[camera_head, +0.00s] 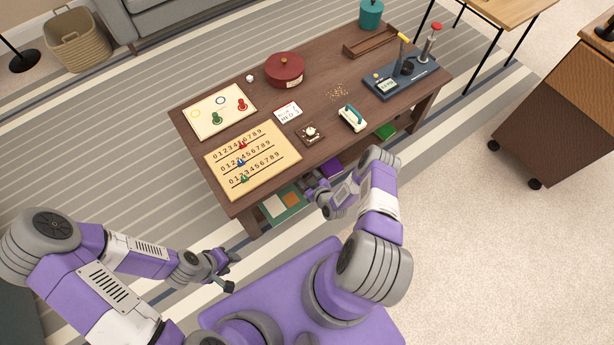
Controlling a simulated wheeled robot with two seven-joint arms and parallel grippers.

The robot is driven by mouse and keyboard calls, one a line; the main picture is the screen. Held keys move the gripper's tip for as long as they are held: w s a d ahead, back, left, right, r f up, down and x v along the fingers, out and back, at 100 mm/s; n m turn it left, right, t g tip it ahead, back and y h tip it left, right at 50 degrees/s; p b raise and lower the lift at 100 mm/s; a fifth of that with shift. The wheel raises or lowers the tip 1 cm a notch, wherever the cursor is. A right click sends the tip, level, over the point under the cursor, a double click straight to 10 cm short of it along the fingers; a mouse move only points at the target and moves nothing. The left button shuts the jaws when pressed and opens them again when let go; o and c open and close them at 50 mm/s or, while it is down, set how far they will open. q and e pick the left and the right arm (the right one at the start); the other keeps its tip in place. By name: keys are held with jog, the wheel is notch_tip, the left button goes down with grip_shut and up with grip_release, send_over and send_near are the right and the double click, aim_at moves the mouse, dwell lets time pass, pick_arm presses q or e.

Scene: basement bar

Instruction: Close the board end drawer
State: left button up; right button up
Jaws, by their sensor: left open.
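The low dark brown wooden table (320,118) stands ahead of me. A cream number board (252,160) with pegs lies on its near left end. I cannot make out a drawer front or an open drawer at that end. My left gripper (231,272) is open and empty, low over the floor, apart from the table's near left corner. My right gripper (322,196) is beside the table's near long side, in front of the lower shelf. Its jaws are too small and turned to read, and my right arm hides part of the table side.
On the tabletop are a red round pot (284,70), a game board (219,110), a teal-handled block (352,118), a wooden tray (371,42) and a dark device (400,78). Books (284,204) lie on the lower shelf. A wheeled cabinet (550,120) stands right. Carpet is clear at lower right.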

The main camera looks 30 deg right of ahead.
jog(key=p+v, duration=0.3)
jog(key=v, duration=0.4)
jog(key=shift+s, duration=0.25)
jog(key=shift+r, duration=0.1)
